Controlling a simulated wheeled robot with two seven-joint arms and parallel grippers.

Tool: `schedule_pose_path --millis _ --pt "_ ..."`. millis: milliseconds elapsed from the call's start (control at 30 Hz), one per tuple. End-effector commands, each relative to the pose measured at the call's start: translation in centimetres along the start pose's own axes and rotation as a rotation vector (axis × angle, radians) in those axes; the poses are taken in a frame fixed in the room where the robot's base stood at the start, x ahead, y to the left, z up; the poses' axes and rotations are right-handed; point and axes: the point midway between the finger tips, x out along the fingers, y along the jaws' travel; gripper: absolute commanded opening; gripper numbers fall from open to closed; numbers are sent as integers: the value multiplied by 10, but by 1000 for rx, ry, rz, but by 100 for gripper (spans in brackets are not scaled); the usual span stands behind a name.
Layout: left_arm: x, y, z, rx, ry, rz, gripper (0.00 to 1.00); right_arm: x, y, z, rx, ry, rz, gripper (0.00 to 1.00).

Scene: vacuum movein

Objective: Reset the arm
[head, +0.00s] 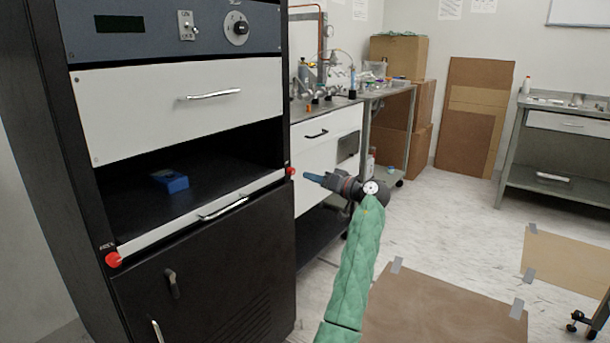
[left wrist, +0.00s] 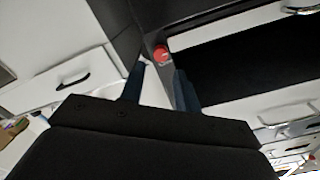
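My left gripper (head: 312,178) is at the end of my green-sleeved arm, in front of the right edge of the black cabinet (head: 60,150) in the head view. In the left wrist view its two dark blue fingers (left wrist: 160,82) stand apart with nothing between them. A red knob (head: 291,171) on the cabinet's front corner is close to the fingertips in the picture, and it also shows beyond them in the left wrist view (left wrist: 161,54). I cannot tell the exact distance, but no grip on it shows. My right gripper is out of view.
A blue block-like object (head: 170,181) lies inside the cabinet's open bay. Another red knob (head: 113,260) is at the bay's left corner. A white-drawered bench (head: 328,130) stands behind the gripper.

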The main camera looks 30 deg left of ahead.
Motion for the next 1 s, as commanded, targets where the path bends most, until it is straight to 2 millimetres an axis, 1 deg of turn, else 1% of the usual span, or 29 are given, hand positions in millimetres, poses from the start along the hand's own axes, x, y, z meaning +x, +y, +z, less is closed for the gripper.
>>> schedule_pose_path --millis 33,133,667,767,867,967,1000 --pt "-5 0 0 0 0 1 32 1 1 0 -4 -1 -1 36" --pt "-10 0 0 0 1 0 32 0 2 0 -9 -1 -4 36" --pt "-10 0 0 13 4 1 32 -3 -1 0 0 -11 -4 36" --pt "-10 4 -10 30 56 17 32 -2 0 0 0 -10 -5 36" --pt "-13 13 -29 47 155 62 32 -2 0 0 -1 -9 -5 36" --pt "-20 28 -53 51 287 149 32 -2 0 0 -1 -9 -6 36" --pt "-24 33 -64 43 344 187 32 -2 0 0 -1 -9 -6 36"
